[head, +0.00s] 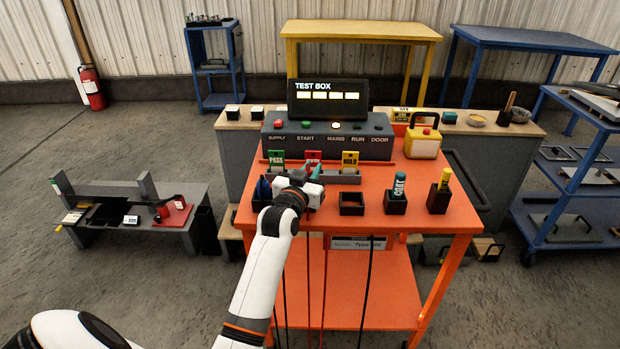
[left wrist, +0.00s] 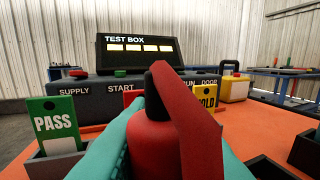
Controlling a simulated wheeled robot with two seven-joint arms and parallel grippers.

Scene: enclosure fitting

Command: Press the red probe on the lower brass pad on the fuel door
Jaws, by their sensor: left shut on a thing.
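My left gripper (head: 318,175) is over the front left of the orange cart, in front of the test box. In the left wrist view its teal fingers are closed on the red probe (left wrist: 152,140). The probe has a thick red body, a black part at its top and a red band or lead arching over it. In the head view the gripper mostly hides the probe. I cannot make out the fuel door or its lower brass pad in either view. My right gripper is not in view.
The test box (head: 328,140) stands at the back of the orange cart (head: 400,225). Green PASS, red and yellow tags (head: 350,160) stand before it. Black holders (head: 351,203) line the front; one holds a teal COAT bottle (head: 398,187). Leads hang below. A grey fixture (head: 110,190) stands left.

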